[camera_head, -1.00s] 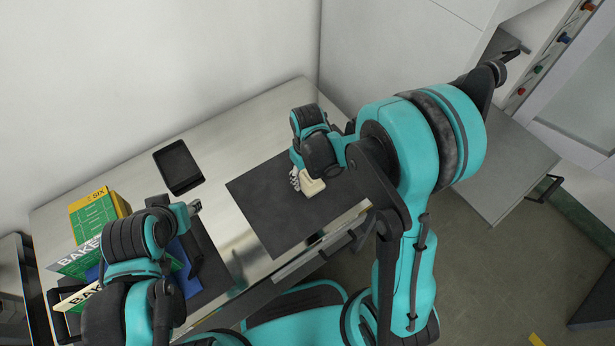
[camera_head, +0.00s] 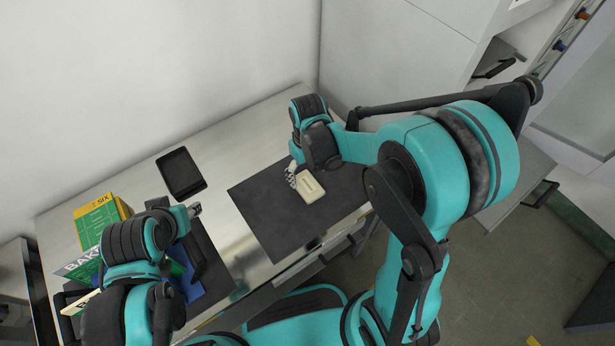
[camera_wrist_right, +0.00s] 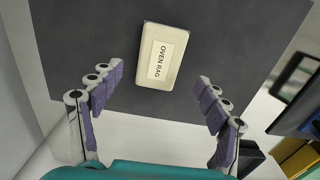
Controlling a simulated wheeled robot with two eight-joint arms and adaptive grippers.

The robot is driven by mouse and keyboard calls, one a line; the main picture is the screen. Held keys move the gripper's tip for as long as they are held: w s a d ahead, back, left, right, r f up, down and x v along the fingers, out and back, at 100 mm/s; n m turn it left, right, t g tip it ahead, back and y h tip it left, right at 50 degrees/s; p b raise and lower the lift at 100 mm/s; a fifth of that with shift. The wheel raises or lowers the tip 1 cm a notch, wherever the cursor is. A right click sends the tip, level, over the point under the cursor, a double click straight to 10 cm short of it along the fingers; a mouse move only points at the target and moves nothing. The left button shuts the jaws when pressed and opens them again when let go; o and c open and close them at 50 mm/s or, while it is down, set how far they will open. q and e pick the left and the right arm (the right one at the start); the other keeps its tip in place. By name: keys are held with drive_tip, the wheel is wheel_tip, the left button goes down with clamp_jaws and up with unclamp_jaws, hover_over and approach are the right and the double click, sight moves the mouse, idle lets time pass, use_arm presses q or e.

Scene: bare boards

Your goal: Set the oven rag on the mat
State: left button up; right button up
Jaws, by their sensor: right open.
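The oven rag is a cream, block-shaped pack (camera_head: 310,187) lying on the dark grey mat (camera_head: 268,219). In the right wrist view the oven rag (camera_wrist_right: 162,56) shows its "OVEN RAG" label and rests flat on the mat (camera_wrist_right: 95,40), with mat visible around it. My right gripper (camera_head: 292,175) is open beside the oven rag. In the right wrist view its two fingers (camera_wrist_right: 158,95) are spread apart, with nothing between the tips, and the rag lies beyond them. My left gripper (camera_head: 196,209) is over the left part of the table; its jaws are too small to read.
A black tray-like object (camera_head: 181,172) lies on the metal table (camera_head: 225,140) behind the mat. Yellow-green boxes (camera_head: 100,222) and a blue item (camera_head: 190,287) crowd the left end near my left arm. A white wall stands behind the table.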

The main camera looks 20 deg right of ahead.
sight(307, 185)
drive_tip(key=s+d+r+m+t, duration=0.2)
drive_tip(key=s+r+t, duration=0.1)
drive_tip(key=s+r, duration=0.2)
drive_tip(key=s+d+r+m+t+p, duration=0.1)
drive_tip(key=s+r+t, duration=0.3)
drive_tip(key=r, duration=0.6)
drive_tip(key=shift+s+d+m, duration=0.5)
drive_tip(key=shift+s+d, duration=0.1)
drive_tip(key=shift+d, duration=0.25)
drive_tip(key=shift+f, duration=0.4)
